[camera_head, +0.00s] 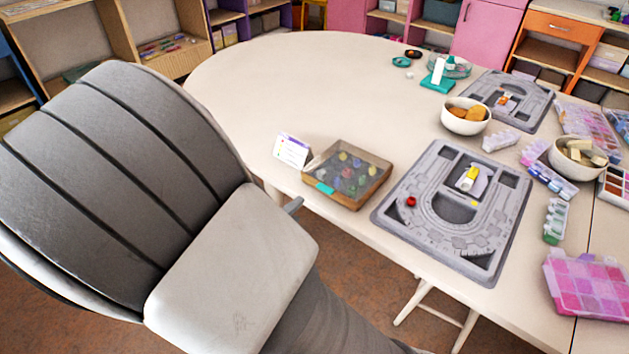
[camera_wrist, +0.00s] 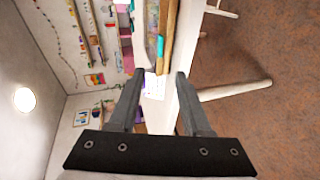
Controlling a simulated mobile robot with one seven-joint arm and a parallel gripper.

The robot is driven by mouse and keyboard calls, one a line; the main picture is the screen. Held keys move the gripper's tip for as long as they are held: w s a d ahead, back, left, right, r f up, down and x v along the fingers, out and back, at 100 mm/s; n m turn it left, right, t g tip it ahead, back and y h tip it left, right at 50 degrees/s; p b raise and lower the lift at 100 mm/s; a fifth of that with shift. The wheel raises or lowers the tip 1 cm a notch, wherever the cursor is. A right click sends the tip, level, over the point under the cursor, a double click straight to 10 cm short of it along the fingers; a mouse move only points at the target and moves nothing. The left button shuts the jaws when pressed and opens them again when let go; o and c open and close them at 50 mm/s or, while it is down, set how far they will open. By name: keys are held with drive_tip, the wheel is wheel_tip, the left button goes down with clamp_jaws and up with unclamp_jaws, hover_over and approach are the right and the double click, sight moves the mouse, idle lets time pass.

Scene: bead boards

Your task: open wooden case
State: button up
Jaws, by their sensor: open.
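The wooden case (camera_head: 372,190) lies near the table's front edge, left of the nearer bead board. Its clear top looks shut over several coloured round items, and a teal tab (camera_head: 325,188) sits at its near left corner. In the wrist view the case (camera_wrist: 171,32) shows edge-on at the top, with the teal tab (camera_wrist: 160,46) on its side. My gripper (camera_wrist: 160,74) is open and empty, its fingertips pointing towards the case and apart from it. In the head view my arm covers most of the gripper.
A small white card (camera_head: 291,150) stands just left of the case. The nearer grey bead board (camera_head: 505,235) lies to its right, with bowls (camera_head: 465,121) and bead boxes beyond. The table's far left is clear. The table edge drops to a brown floor (camera_wrist: 260,120).

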sight(320, 188)
drive_tip(key=b+x, duration=0.3)
drive_tip(key=x, duration=0.6)
drive_tip(key=shift+w+d+f, duration=0.2)
drive_tip(key=shift+f, duration=0.05)
drive_tip(key=shift+w+d+f+b, duration=0.1)
drive_tip(key=shift+w+d+b, duration=0.2)
drive_tip(key=shift+w+b, duration=0.25)
drive_tip(key=shift+w, duration=0.1)
clamp_jaws()
